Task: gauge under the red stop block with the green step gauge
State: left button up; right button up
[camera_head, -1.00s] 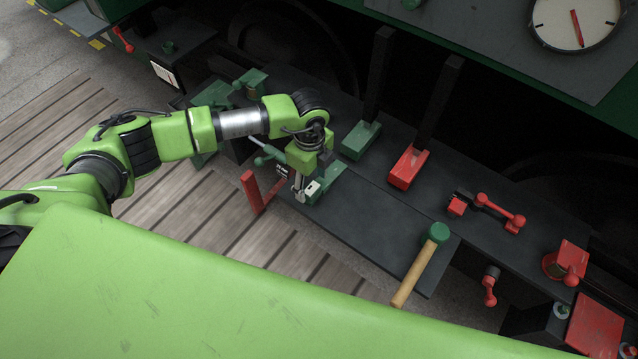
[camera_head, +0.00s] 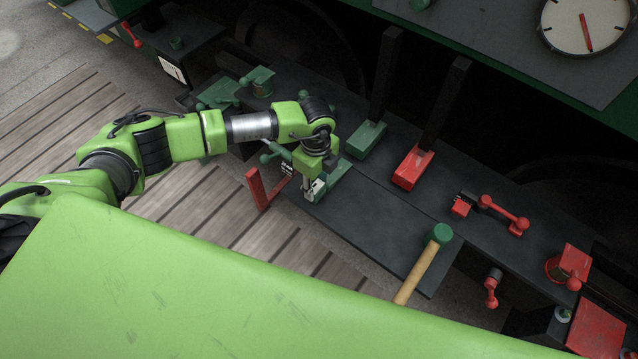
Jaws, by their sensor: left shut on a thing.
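The red stop block (camera_head: 414,168) sits on the dark bench, at the foot of a dark upright bar. The green step gauge (camera_head: 340,177) is at the near left part of the bench, partly hidden by my left gripper. My left gripper (camera_head: 313,190) points down and is shut on the green step gauge. It is left of the red stop block and apart from it. I cannot tell whether the gauge touches the bench top. My right gripper is not in view.
A red angled piece (camera_head: 258,190) is left of the gripper. A green-headed mallet (camera_head: 438,235) lies at the front. Red handles (camera_head: 503,214) are at right.

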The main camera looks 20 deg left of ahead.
pick_arm(q)
jog(key=shift+r+b, duration=0.3)
jog(key=shift+r, duration=0.3)
jog(key=shift+w+r+b, duration=0.1)
jog(key=shift+r+b, duration=0.25)
jog(key=shift+r, duration=0.3)
jog(key=s+d+r+b, duration=0.3)
jog(key=s+d+r, duration=0.7)
jog(key=shift+r, duration=0.2)
